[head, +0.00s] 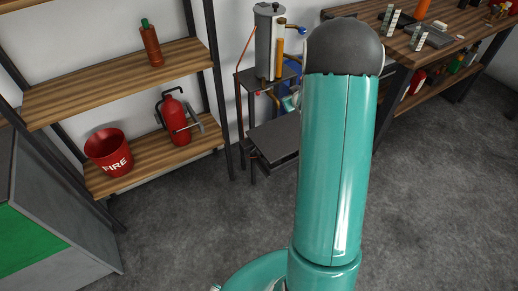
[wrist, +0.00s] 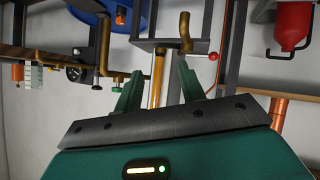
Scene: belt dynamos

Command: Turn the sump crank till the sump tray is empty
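My gripper (wrist: 159,68) is open in the wrist view, its two teal fingers apart. An amber upright tube (wrist: 156,82) shows between and beyond them. A bent brass handle (wrist: 185,30), perhaps the sump crank, shows close to the right fingertip; I cannot tell if they touch. In the head view my arm hides the gripper and part of the dark stand. A low dark flat tray-like piece (head: 276,138), perhaps the sump tray, sits at the stand's foot. Whether it holds liquid cannot be seen.
A grey tank (head: 268,42) with an amber gauge stands on the stand. A shelf on the left holds a red fire bucket (head: 108,152), an extinguisher (head: 175,118) and a brown bottle (head: 151,45). A workbench (head: 455,30) is at right. The grey floor in front is clear.

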